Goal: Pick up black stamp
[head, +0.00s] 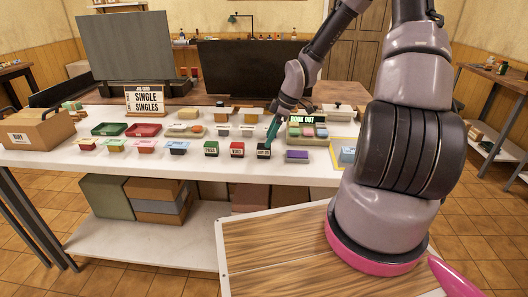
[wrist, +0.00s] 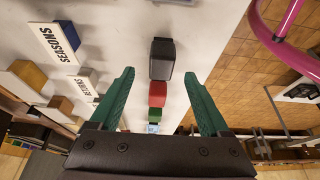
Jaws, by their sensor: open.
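In the wrist view the black stamp (wrist: 161,60) lies ahead of and between the lines of my fingers. My gripper (head: 272,131) has green fingers and hangs just above the stamp. In the wrist view my gripper (wrist: 158,82) is open, with its fingers wide apart and nothing held. I cannot tell the exact gap to the stamp.
A red stamp (head: 237,149) and a green stamp (head: 211,148) stand to the left of the black one. A purple block (head: 297,156) is close on the right. Small labels (wrist: 57,44) stand behind the row.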

